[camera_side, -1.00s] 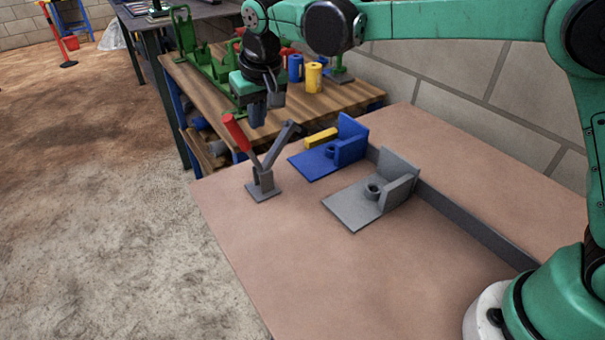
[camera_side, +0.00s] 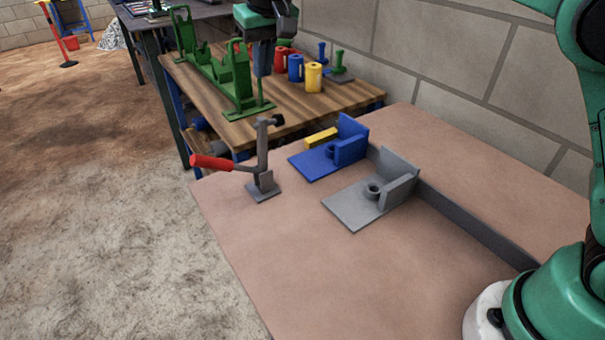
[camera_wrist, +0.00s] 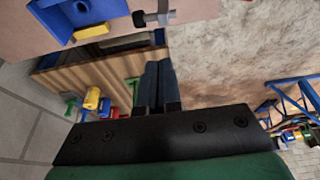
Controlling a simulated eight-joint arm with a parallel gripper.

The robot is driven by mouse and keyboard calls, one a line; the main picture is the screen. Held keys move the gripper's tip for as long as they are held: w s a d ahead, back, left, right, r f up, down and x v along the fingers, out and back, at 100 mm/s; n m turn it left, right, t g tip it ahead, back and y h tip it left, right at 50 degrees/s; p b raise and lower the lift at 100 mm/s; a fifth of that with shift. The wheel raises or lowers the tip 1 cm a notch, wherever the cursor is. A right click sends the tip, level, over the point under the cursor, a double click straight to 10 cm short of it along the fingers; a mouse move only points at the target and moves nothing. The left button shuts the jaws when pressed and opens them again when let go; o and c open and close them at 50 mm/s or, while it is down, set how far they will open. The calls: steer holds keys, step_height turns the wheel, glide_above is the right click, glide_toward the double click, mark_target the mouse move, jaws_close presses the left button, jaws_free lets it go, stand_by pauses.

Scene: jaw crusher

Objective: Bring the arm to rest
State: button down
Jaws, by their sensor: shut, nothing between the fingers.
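My gripper (camera_side: 263,72) is at the top of the side view, above and behind the toggle clamp and in front of the wooden bench. Its fingers point down, are closed together and hold nothing. In the wrist view my gripper (camera_wrist: 157,70) shows as two dark fingers side by side. The toggle clamp (camera_side: 263,182) stands on the pinkish table. Its red handle (camera_side: 212,162) lies nearly level to the left, and its grey arm stands upright with a black tip. Part of the clamp (camera_wrist: 155,17) shows at the top of the wrist view. My gripper is clear of it.
A blue fixture (camera_side: 318,164) with a yellow bar (camera_side: 321,137) and a grey fixture (camera_side: 350,208) sit on the table. A block wall (camera_side: 450,60) borders the right.

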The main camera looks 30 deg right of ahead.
steer(key=shift+d+r, duration=0.1)
steer(key=shift+r, duration=0.25)
steer(key=s+d+f+t, duration=0.2)
steer(key=s+d+f, duration=0.2)
steer(key=s, duration=0.5)
steer(key=s+d+f+t, duration=0.1)
steer(key=s+d+f, duration=0.4)
steer(key=s, duration=0.4)
steer(key=shift+s+d+f+t, duration=0.15)
steer(key=shift+s+d+t, duration=0.2)
steer(key=shift+d, duration=0.35)
